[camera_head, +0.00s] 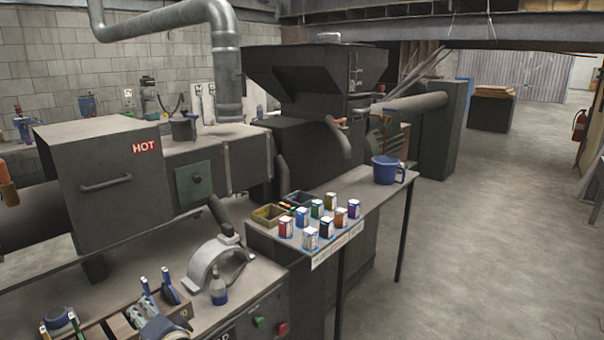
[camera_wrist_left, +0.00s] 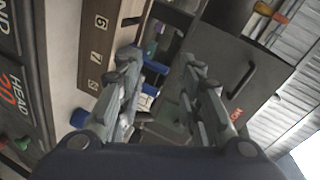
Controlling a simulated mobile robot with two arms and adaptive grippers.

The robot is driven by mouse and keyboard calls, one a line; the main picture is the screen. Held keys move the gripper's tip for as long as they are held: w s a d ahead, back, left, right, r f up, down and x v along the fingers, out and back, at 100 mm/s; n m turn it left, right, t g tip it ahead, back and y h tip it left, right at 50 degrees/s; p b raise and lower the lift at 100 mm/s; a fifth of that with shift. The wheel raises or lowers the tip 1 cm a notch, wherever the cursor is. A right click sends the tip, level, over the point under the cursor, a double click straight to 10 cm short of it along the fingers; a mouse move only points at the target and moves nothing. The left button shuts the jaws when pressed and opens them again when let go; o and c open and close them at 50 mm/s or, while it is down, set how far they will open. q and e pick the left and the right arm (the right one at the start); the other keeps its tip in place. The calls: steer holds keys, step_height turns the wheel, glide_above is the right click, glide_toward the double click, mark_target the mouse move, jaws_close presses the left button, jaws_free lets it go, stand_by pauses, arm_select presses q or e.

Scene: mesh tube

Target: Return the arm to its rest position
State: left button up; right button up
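My left gripper (camera_head: 152,320) shows only in part at the bottom edge of the head view, in front of a wooden tool rack (camera_head: 122,328). In the left wrist view its two grey fingers (camera_wrist_left: 162,68) are spread apart, with nothing held between them. The numbered rack (camera_wrist_left: 97,55) and blue tool handles (camera_wrist_left: 154,67) lie beyond the fingers in that view. My right gripper is not in view.
The dark box marked HOT (camera_head: 105,185) stands behind the rack. A grey curved guard (camera_head: 205,262) and a bottle (camera_head: 218,288) stand to the right. Several small cans and a blue bucket (camera_head: 386,170) are on the side table (camera_head: 372,205). Open floor lies at right.

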arm_select(q)
steer(key=s+d+f+n+g+h, duration=0.1)
steer(key=s+d+f+g+h, duration=0.15)
steer(key=s+f, duration=0.55)
steer(key=s+d+f+n+g+h, duration=0.1)
steer(key=s+f+h, duration=0.2)
steer(key=s+f, duration=0.4)
steer(key=s+d+f+n+g+h, duration=0.1)
steer(key=s+d+f+g+h, duration=0.2)
steer(key=s, duration=0.5)
steer(key=s+d+f+n+g+h, duration=0.1)
steer(key=s+d+h, duration=0.1)
steer(key=s+d, duration=0.45)
steer(key=s+a+f, duration=0.1)
steer(key=s+f, duration=0.2)
steer(key=f, duration=2.2)
steer(key=s+a+f+g, duration=0.2)
steer(key=s+a+f, duration=0.1)
steer(key=s+f, duration=1.4)
steer(key=shift+s+f+m, duration=0.25)
steer(key=shift+m, duration=0.15)
steer(key=shift+a, duration=0.1)
